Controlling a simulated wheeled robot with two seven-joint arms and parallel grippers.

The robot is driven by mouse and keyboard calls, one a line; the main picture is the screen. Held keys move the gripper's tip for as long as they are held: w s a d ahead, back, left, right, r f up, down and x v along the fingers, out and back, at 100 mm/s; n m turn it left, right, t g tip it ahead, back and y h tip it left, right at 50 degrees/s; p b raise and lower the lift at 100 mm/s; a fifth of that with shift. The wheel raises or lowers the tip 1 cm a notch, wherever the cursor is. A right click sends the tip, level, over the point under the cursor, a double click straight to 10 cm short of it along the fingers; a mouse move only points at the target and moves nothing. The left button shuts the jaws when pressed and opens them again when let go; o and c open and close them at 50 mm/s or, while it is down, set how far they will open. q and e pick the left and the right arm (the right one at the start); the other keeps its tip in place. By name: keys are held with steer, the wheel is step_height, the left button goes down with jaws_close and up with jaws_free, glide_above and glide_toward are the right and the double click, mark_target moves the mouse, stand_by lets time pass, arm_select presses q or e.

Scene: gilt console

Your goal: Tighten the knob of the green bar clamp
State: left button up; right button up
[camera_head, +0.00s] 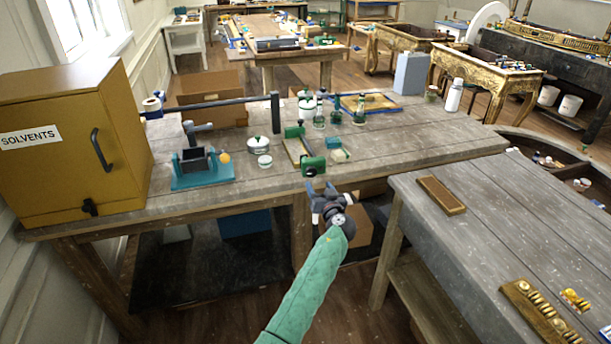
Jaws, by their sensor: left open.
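The green bar clamp (313,165) lies near the front edge of the grey wooden workbench (390,150). It has a green block at its near end and another at its far end, with a wooden piece between them. A small dark spot on the near block may be its knob; it is too small to tell. My left gripper (321,187), at the end of the green-sleeved arm, is just in front of the near block at the bench edge. Its fingers are apart, pointing at the clamp, with nothing seen between them. My right gripper is not in view.
Left of the clamp are a white round tin (258,146) and a teal-based vise (203,178). Bottles (319,115) stand behind it, and a small teal block (333,143) is at its right. A yellow solvents cabinet (70,140) stands left. A second bench (510,220) stands at right.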

mark_target(312, 173)
arm_select(q)
steer(key=w+n+p, duration=0.1)
steer(key=w, duration=0.1)
steer(key=w+a+n+p, duration=0.1)
steer(key=w, duration=0.1)
steer(key=w+a+n+p, duration=0.1)
steer(key=w+n, duration=0.1)
steer(key=shift+r+p, duration=0.15)
steer(key=shift+p, duration=0.15)
steer(key=shift+w+a+f, duration=0.2)
steer(key=shift+w, duration=0.5)
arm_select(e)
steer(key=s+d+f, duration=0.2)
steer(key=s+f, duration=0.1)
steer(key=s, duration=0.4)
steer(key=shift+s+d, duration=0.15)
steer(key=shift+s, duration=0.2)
arm_select(q)
steer(key=c, duration=1)
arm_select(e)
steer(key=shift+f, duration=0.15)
